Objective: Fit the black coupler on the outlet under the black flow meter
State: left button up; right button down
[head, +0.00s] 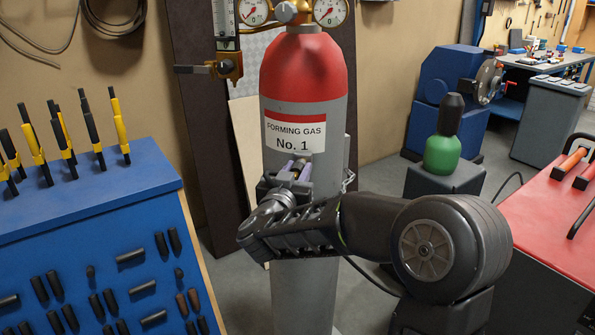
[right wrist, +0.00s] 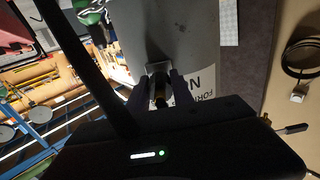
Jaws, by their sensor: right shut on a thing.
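The black flow meter (head: 224,22) hangs at the upper left of the gas cylinder, with a pale scaled tube. My right gripper (head: 295,170) is in front of the cylinder's label, below and to the right of the flow meter. It is shut on a small dark piece, seemingly the black coupler (head: 299,167). In the right wrist view, the coupler (right wrist: 160,84) shows dark between the two fingers, with a brass-coloured part. The coupler is clear of the outlet. My left gripper is not in view.
The grey cylinder (head: 305,290) with red shoulder stands close behind my right gripper. A blue bench (head: 100,190) with tools is at the left. A green and black object (head: 441,155) stands on a grey pedestal. A red-topped cabinet (head: 545,215) is at the right.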

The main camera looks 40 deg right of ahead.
jog(key=v, duration=0.4)
jog(key=shift+s+a, duration=0.25)
jog(key=shift+a, duration=0.1)
dwell(0.3)
jog(key=shift+a, duration=0.1)
jog(key=w+a+f+n+t+y, duration=0.25)
jog(key=a+f, duration=0.25)
jog(key=a, duration=0.3)
jog(key=w+a+f+n+t+y, duration=0.2)
jog(key=a+f+y, duration=0.1)
jog(key=a+f, duration=0.3)
jog(key=s+a+f+n+t+y, duration=0.1)
jog(key=a+f+n+y, duration=0.1)
jog(key=a, duration=0.8)
jog(key=s+a+f+n+t+y, duration=0.1)
jog(key=a+f+y, duration=0.4)
jog(key=a, duration=0.5)
jog(key=s+n+y, duration=0.1)
jog(key=n, duration=0.1)
jog(key=shift+n, duration=0.35)
jog(key=shift+w+y, duration=0.1)
jog(key=shift+y, duration=0.15)
